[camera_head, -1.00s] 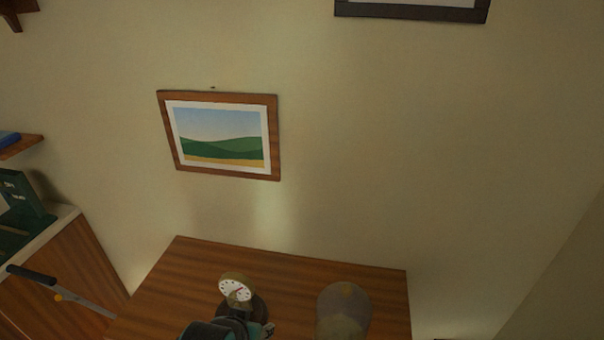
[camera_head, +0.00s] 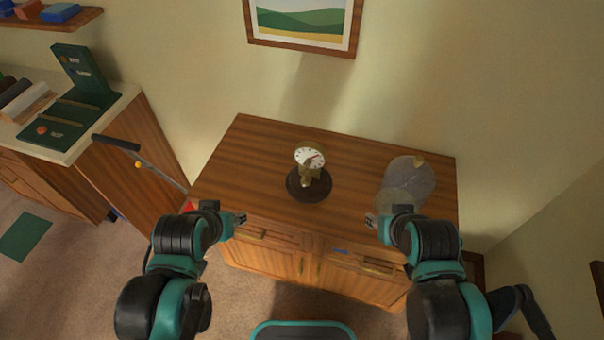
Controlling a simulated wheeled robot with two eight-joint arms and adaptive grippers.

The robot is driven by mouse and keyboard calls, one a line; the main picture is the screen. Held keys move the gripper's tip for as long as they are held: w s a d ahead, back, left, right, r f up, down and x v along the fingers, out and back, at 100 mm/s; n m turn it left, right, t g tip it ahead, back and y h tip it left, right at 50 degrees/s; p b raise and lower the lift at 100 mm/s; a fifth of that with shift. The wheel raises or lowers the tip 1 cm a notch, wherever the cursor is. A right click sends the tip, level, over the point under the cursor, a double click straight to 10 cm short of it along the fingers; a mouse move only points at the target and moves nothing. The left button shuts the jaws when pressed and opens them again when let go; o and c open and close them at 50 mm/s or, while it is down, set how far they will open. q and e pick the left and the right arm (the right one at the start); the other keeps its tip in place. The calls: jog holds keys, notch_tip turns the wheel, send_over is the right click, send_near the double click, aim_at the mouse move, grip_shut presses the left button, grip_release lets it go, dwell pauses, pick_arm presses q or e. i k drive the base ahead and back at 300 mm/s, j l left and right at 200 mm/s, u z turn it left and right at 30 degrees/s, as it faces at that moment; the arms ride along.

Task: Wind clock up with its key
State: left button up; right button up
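The clock (camera_head: 309,158) has a white round dial in a brass-coloured case. It stands upright on a dark round base (camera_head: 309,189) on the wooden cabinet top (camera_head: 254,150). I cannot make out a separate key. My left gripper (camera_head: 241,217) is at the cabinet's front edge, left of and in front of the clock. My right gripper (camera_head: 370,221) is at the front edge, right of the clock. Both are apart from the clock and too small to tell whether their fingers are open.
A greyish, partly see-through dome (camera_head: 408,180) stands on the cabinet's right side, behind my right arm. A black-handled tool (camera_head: 140,160) leans by the left counter, which bears a green open case (camera_head: 75,105). The cabinet top left of the clock is clear.

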aim_at(306, 180)
jog(key=k+j, duration=0.15)
jog(key=j, duration=0.2)
jog(key=k+j, duration=0.35)
jog(key=j, duration=0.3)
